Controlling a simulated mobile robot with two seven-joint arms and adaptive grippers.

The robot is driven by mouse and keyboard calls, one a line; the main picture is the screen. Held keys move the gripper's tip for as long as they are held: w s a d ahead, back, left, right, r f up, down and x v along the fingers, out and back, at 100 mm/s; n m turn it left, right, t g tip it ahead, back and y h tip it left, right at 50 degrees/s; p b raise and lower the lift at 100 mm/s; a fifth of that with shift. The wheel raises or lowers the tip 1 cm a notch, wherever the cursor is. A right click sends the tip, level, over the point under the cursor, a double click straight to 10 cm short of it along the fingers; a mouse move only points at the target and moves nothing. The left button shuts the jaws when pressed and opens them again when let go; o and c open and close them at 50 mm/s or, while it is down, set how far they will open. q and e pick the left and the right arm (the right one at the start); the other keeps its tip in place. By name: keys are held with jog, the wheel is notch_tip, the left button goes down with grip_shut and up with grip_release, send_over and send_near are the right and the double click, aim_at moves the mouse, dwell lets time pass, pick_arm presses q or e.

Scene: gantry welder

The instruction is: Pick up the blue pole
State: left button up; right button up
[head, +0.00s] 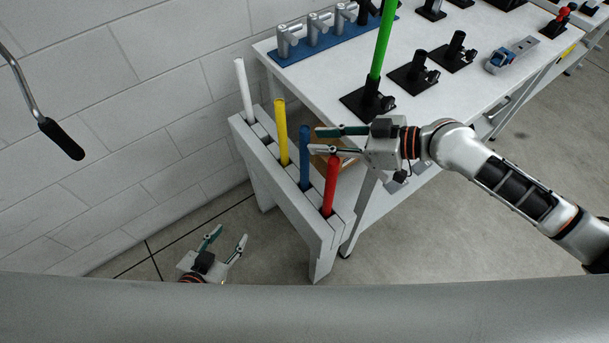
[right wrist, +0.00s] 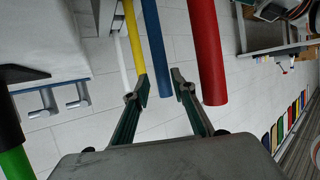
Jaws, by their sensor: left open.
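The blue pole (head: 305,160) stands in a slot of the white rack (head: 300,215), between the yellow pole (head: 280,130) and the red pole (head: 331,185). My right gripper (head: 315,141) is open, with its fingertips close to the top of the blue pole. In the right wrist view, the blue pole (right wrist: 154,40) shows between the two spread fingers (right wrist: 159,88); I cannot tell whether it is within their reach. No contact shows. My left gripper (head: 229,236) is open and empty, low to the left of the rack.
A white pole (head: 243,88) stands at the rack's far end. A green pole (head: 381,40) stands in a black holder on the white table (head: 455,95), which carries several other black holders and a blue fixture strip (head: 330,42). A brick wall is behind.

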aim_at(305, 143)
jog(key=shift+s+f+p+x, duration=0.15)
jog(key=shift+p+x, duration=0.1)
jog(key=shift+x, duration=1.05)
jog(key=shift+s+f+p+x, duration=0.15)
jog(key=shift+p+x, duration=0.1)
jog(key=shift+x, duration=1.05)
jog(key=shift+w, duration=0.1)
grip_shut()
